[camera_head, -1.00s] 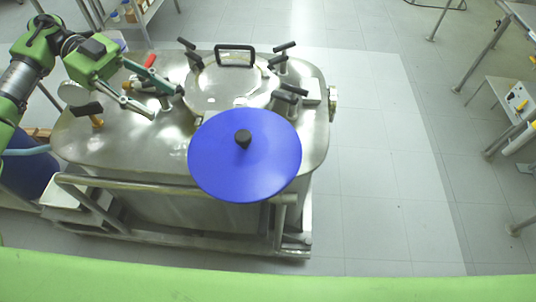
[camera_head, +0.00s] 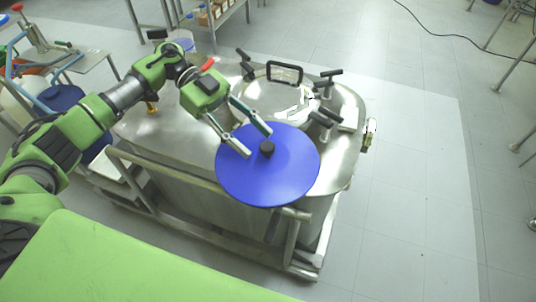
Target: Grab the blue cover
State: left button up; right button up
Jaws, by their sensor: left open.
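The blue cover (camera_head: 267,182) is a round disc with a black knob (camera_head: 267,149) at its centre. It lies at the front right of the steel reactor (camera_head: 180,138) and reaches past its front edge. My left gripper (camera_head: 258,142) is open, with its two fingers pointing down and right over the far left part of the cover. The fingertips are just left of the knob in the picture; I cannot tell whether they touch the cover. Nothing is between the fingers. My right gripper is not in view.
A black-handled round hatch (camera_head: 285,74) and several black clamp handles (camera_head: 329,76) stand on the reactor behind the cover. A steel rail (camera_head: 172,172) runs along its front. A shelf (camera_head: 213,22) stands behind. The floor (camera_head: 420,200) on the right is clear.

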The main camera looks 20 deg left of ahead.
aim_at(261, 144)
pick_arm(q)
jog(key=p+x, duration=0.2)
jog(key=x, duration=0.2)
jog(key=shift+d+r+p, duration=0.1)
jog(key=shift+d+p, duration=0.1)
jog(key=shift+p, duration=0.15)
jog(key=shift+d+f, duration=0.2)
jog(key=shift+d, duration=0.1)
jog(key=shift+a, duration=0.1)
jog(key=c, duration=0.9)
grip_shut()
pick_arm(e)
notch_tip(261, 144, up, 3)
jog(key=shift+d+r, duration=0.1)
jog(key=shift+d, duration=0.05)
